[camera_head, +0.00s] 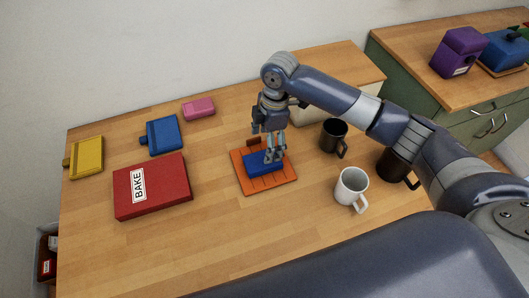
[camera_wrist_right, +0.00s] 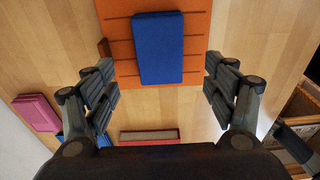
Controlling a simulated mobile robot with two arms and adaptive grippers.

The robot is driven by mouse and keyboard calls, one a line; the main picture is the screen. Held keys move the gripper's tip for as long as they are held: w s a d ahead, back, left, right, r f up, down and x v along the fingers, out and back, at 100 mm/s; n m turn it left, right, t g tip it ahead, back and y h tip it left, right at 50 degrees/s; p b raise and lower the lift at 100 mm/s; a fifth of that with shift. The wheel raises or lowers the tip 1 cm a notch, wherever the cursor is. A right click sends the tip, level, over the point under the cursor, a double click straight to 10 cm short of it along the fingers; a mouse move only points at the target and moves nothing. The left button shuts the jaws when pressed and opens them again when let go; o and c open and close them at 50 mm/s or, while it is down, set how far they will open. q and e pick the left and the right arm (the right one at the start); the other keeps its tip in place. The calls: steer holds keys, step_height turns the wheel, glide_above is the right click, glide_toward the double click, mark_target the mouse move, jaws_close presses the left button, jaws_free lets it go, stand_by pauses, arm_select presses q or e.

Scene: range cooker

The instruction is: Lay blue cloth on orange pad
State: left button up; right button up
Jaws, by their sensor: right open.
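The blue cloth (camera_head: 263,165) is a folded blue block lying flat on the orange pad (camera_head: 281,181), near its middle, with orange showing around it. My right gripper (camera_head: 273,158) is over the cloth in the head view. In the right wrist view its fingers (camera_wrist_right: 160,88) are wide apart with nothing between them, one on each side of the cloth's near end. My left gripper is in neither view.
A red BAKE box (camera_head: 165,190), blue (camera_head: 163,136), yellow (camera_head: 86,158) and pink (camera_head: 199,108) items lie at left. A white mug (camera_head: 350,187) and dark mugs (camera_head: 334,137) (camera_head: 396,165) stand at right under my right arm. The front middle of the wooden top is clear.

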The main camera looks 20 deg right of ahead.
steer(key=r, duration=0.3)
steer(key=shift+d+r, duration=0.25)
steer(key=shift+r, duration=0.15)
